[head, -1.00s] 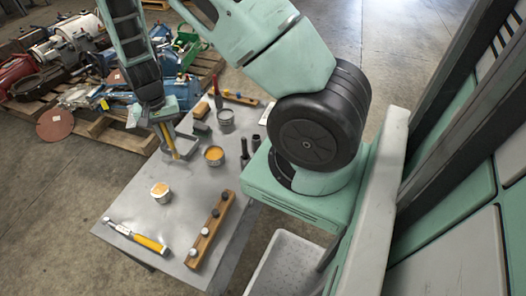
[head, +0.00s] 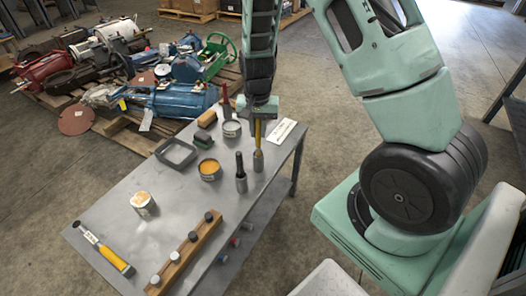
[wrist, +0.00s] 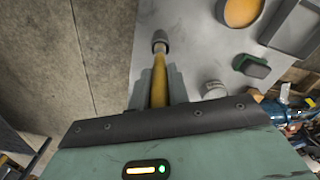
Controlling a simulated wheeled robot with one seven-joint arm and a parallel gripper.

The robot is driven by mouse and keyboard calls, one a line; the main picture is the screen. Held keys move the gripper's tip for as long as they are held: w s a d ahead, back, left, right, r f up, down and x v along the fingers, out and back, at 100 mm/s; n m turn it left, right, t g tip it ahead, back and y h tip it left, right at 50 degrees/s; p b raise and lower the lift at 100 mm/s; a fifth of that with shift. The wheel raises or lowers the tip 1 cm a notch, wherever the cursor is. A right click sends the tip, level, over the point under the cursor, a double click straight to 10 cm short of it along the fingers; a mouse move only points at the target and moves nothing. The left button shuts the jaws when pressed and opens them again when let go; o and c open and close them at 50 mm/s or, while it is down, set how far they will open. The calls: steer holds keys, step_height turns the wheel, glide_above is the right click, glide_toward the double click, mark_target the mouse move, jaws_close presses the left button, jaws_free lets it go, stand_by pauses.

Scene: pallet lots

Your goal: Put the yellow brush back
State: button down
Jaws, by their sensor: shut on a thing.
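My gripper (head: 259,112) is shut on the yellow brush (head: 258,134) above the right side of the grey table (head: 165,178). The brush hangs upright, with its handle running down from the jaws. In the wrist view the yellow handle (wrist: 159,82) runs between the fingers to the grey cylinder (wrist: 160,42).
A wooden rack with knobs (head: 186,252) and a yellow-handled tool (head: 106,252) lie at the front.

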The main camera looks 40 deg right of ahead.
mark_target(258, 147)
steer(key=shift+f+b, duration=0.5)
steer(key=shift+f, duration=2.25)
steer(key=shift+f, duration=0.15)
steer(key=c, duration=1.3)
jaws_free()
steer(key=shift+c, duration=0.2)
